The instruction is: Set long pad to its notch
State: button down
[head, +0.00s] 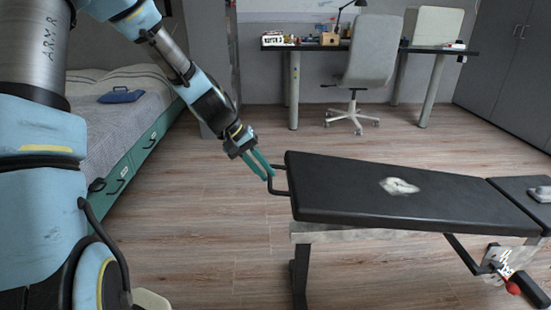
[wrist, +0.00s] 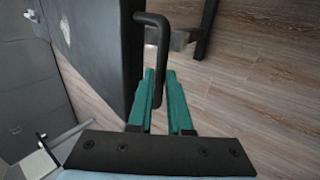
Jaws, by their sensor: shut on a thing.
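The long pad (head: 350,195) is the black padded board of a bench, lying near level with a slight slope in the head view. A black bar handle (head: 279,193) sticks out from its left end. My gripper (head: 265,173) is shut on this handle. In the wrist view the handle (wrist: 158,40) passes down between the green fingers of my gripper (wrist: 160,90), beside the dark pad (wrist: 95,50). A strut (head: 461,254) runs from under the pad to a bracket with a red knob (head: 512,287) at lower right. The notch itself cannot be made out.
A bed (head: 120,130) with green drawers stands left. A desk (head: 300,47) and grey chair (head: 371,55) stand behind. Wooden floor is clear between bed and bench.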

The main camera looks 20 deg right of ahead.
notch_tip(320, 180, down, 14)
jog(key=w+a+b, duration=0.1)
jog(key=a+b, duration=0.1)
jog(key=b, duration=0.4)
jog(key=shift+a+r, duration=0.2)
jog(key=shift+a, duration=0.05)
jog(key=c, duration=1.4)
grip_release()
jog(key=shift+r, duration=0.2)
jog(key=o, duration=0.6)
jog(key=shift+d, duration=0.1)
jog(key=shift+c, duration=0.2)
jog(key=shift+r, duration=0.1)
jog(key=p+v, duration=0.3)
jog(key=v, duration=0.7)
jog(key=shift+r, duration=0.25)
jog(key=s+a+r+n+t+y, duration=0.1)
jog(key=s+a+r+y, duration=0.15)
jog(key=a, duration=0.55)
jog(key=s+a+r+n+t+y, duration=0.1)
jog(key=s+a+r+t+y, duration=0.15)
jog(key=a, duration=0.45)
jog(key=s+a+r+n+t+y, duration=0.1)
jog(key=s+a, duration=0.3)
jog(key=a, duration=0.4)
notch_tip(320, 180, up, 32)
jog(key=p, duration=3.2)
jog(key=shift+f, duration=0.2)
